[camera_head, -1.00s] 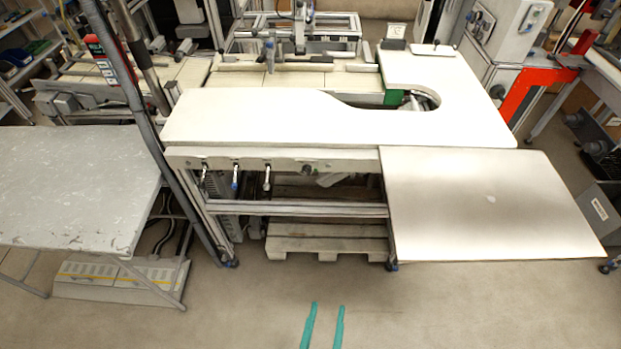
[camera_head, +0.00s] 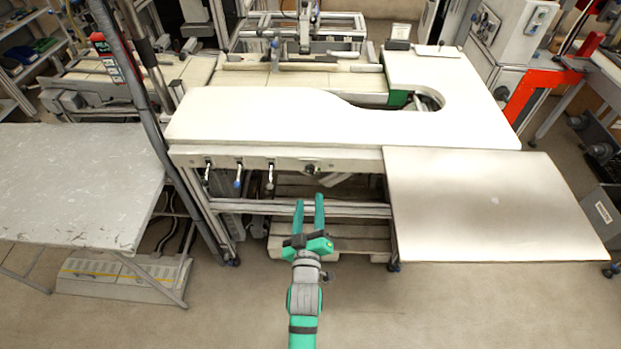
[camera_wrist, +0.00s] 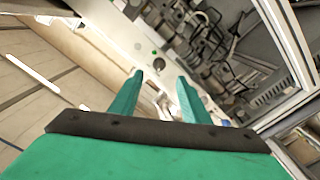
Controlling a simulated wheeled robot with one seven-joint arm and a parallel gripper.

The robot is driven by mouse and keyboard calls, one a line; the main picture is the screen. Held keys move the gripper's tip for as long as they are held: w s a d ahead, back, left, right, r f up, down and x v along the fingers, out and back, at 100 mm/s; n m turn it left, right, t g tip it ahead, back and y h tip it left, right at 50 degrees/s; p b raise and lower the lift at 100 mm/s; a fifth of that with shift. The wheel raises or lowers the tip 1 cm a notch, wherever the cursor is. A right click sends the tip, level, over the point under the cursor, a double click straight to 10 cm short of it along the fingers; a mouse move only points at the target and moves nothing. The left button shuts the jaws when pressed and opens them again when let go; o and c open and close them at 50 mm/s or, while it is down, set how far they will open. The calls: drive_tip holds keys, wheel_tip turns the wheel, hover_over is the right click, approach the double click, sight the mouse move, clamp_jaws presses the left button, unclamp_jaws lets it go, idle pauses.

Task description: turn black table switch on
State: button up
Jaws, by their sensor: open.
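The black table switch (camera_head: 310,169) is a small dark round knob on the front panel under the white table's edge. It also appears as a small dark round spot on the pale panel in the wrist view (camera_wrist: 159,64). I cannot make out its on or off position. My gripper (camera_head: 319,198) has green fingers and is open and empty. It is in front of the table, and its fingertips appear just below the switch in the head view. In the wrist view, the gripper's fingers (camera_wrist: 160,77) reach toward the panel, with the switch just beyond the tips.
Several lever handles (camera_head: 239,174) hang on the panel left of the switch. A bare board (camera_head: 495,205) juts out at the right. A worn grey table (camera_head: 75,185) stands at the left, beside a dark upright post. The floor in front is clear.

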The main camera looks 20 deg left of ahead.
sight(311, 174)
drive_tip(key=x, duration=1)
drive_tip(key=shift+w, duration=0.25)
drive_tip(key=c, duration=1)
